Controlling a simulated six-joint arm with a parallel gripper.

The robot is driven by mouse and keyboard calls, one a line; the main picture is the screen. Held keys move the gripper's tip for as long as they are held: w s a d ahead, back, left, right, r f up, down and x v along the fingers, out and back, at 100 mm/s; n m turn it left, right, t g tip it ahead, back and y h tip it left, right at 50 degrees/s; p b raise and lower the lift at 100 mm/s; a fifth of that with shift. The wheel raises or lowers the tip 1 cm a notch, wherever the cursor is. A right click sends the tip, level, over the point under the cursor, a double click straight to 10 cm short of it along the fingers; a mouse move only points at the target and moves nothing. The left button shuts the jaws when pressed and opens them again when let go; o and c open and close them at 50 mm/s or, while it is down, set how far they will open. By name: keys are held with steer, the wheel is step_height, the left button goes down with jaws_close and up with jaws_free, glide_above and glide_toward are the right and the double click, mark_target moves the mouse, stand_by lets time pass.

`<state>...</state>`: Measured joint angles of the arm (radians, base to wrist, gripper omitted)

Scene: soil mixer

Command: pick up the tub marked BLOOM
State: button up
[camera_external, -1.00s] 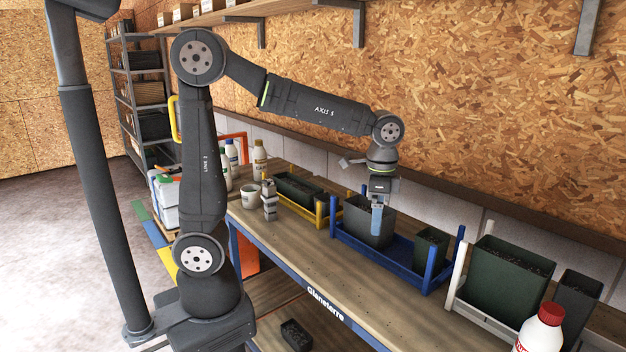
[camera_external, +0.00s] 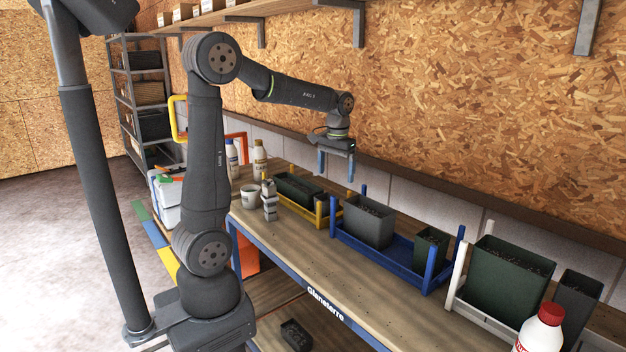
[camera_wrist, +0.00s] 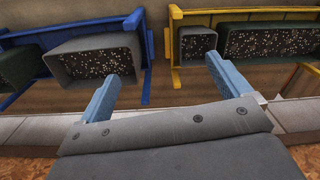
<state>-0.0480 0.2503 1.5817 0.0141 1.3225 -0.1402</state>
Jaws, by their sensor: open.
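No BLOOM marking is readable in either view, so I cannot tell which container is that tub. A white tub or cup (camera_external: 249,196) stands on the bench, left of the yellow rack. My gripper (camera_external: 337,168) is open and empty, raised above the bench near the wall. In the wrist view its blue fingers (camera_wrist: 172,42) are spread over the gap between the blue and yellow racks.
The blue rack (camera_external: 385,262) holds a large grey soil pot (camera_external: 369,225) and a smaller green one. The yellow rack (camera_external: 290,207) holds soil planters. A white rack (camera_external: 480,318) with a green planter (camera_external: 508,275) is at right. The bench front is mostly clear.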

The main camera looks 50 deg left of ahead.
steer(key=s+a+n, duration=0.1)
steer(key=a+n, duration=0.5)
steer(key=a, duration=0.7)
steer(key=n, duration=1)
glide_above(251, 191)
steer(key=s+d, duration=0.1)
steer(key=d, duration=0.2)
steer(key=f, duration=1.5)
steer(key=shift+s+f, duration=0.3)
steer(key=shift+f, duration=0.05)
steer(key=c, duration=1.2)
